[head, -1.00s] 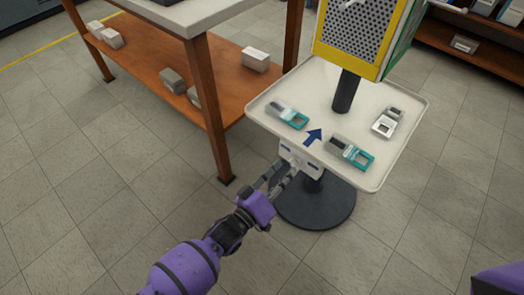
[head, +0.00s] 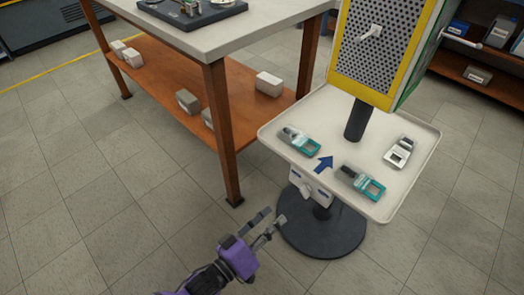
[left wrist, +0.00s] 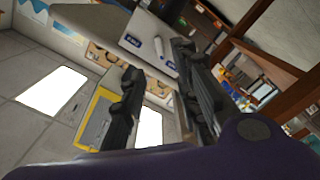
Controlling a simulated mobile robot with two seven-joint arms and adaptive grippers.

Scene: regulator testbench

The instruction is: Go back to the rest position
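My left gripper (head: 275,216) is in the lower middle of the head view, in front of the stand's round base and below the tray. Its two fingers are apart with nothing between them. The left wrist view also shows the two dark fingers of the left gripper (left wrist: 158,62) spread, with a clear gap. A white box with blue labels (head: 309,189) hangs under the tray, apart from the fingertips; it also shows beyond the fingers in the left wrist view (left wrist: 142,42). My right gripper is not in view.
A pale tray (head: 300,168) on a stand with a dark round base (head: 320,240) holds two teal-grey meters and a white-grey one. A perforated yellow-framed panel (head: 385,45) rises above it. A wooden-legged workbench (head: 222,130) stands left. Floor at lower left is clear.

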